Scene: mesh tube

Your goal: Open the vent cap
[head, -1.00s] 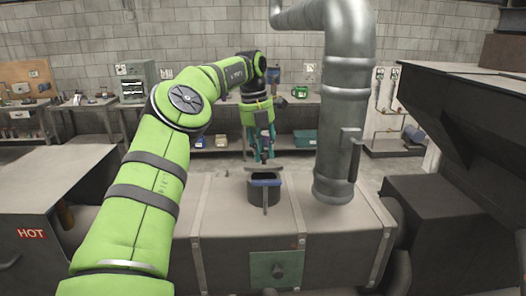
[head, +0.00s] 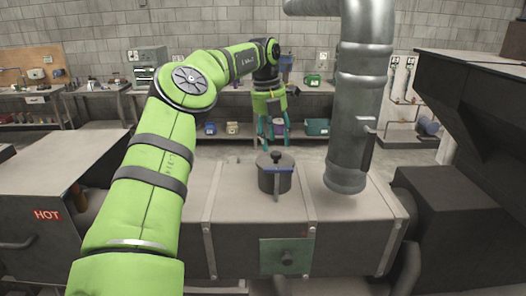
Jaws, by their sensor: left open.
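The vent is a short dark round stub (head: 268,185) on top of the grey metal box, left of the big pipe. Its vent cap (head: 275,161) is a dark round lid with a small knob on top, and it lies on the stub. A blue strip and a grey lever (head: 277,188) show on the near side. My left gripper (head: 273,138) has teal fingers spread apart, with nothing between them. It is above and behind the cap in the view; a gap to the knob seems to show. My right gripper is not in view.
A thick metal pipe (head: 358,110) rises just right of the vent. A dark sloped hopper (head: 470,110) is at the right. A cabinet marked HOT (head: 60,175) stands at the left. The grey box top (head: 235,190) beside the vent is bare.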

